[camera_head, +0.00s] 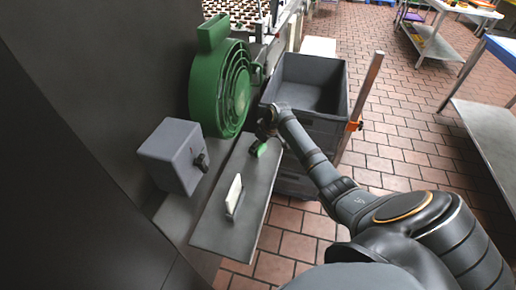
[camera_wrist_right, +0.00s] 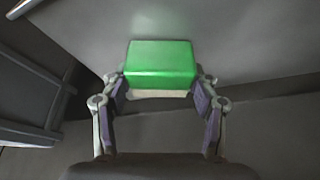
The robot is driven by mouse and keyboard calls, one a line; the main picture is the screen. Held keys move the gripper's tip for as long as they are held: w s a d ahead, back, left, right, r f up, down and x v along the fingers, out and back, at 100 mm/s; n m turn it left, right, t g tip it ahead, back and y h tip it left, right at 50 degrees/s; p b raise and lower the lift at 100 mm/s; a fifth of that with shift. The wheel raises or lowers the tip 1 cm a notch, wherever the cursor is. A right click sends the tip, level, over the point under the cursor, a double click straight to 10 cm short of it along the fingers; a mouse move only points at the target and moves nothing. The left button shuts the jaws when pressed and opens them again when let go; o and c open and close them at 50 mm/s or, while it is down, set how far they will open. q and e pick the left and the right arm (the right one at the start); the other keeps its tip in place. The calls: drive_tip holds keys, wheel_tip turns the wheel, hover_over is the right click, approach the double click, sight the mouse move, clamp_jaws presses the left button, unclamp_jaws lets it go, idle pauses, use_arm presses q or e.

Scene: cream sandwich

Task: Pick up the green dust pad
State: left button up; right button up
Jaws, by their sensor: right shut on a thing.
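The green dust pad (camera_head: 260,149) shows as a small green block at the right edge of the grey shelf in the head view. In the right wrist view the green dust pad (camera_wrist_right: 161,62) is a green block with a pale underside, between the fingertips. My right gripper (camera_wrist_right: 160,92) is shut on it, one finger at each side. In the head view my right gripper (camera_head: 264,137) is small and partly hidden by its own wrist. I cannot tell whether the pad touches the shelf or is just above it. My left gripper is not in view.
The grey shelf (camera_head: 214,222) also bears a white pad (camera_head: 233,195) near its middle. A grey box with a knob (camera_head: 171,157) and a green round fan-like thing (camera_head: 222,85) stand along its left side. Stacked dark crates (camera_head: 310,72) stand behind the right gripper. Tiled floor lies open at right.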

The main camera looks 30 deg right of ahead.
drive_tip(key=shift+w+r, duration=0.1)
drive_tip(key=shift+r, duration=0.5)
drive_tip(key=s+a+r+p, duration=0.1)
drive_tip(key=s+r, duration=1.1)
drive_tip(key=s, duration=0.2)
drive_tip(key=shift+a, duration=0.35)
drive_tip(key=shift+f, duration=0.1)
drive_tip(key=o, duration=0.8)
drive_tip(key=shift+c, duration=0.2)
drive_tip(key=shift+p, duration=0.3)
drive_tip(key=c, duration=0.5)
drive_tip(key=a+r+n+p, duration=0.1)
drive_tip(key=r+p, duration=0.4)
drive_tip(key=p, duration=0.2)
drive_tip(key=s+a+r+n+p, duration=0.1)
drive_tip(key=r+p, duration=0.4)
drive_tip(key=p, duration=0.2)
drive_tip(key=s+a+r+n+y+p, duration=0.1)
drive_tip(key=r+n+p, duration=0.1)
drive_tip(key=r+p, duration=0.4)
drive_tip(key=shift+s+a+r+g+p, duration=0.1)
drive_tip(key=shift+s+a+g+p, duration=0.1)
drive_tip(key=shift+g+p, duration=0.35)
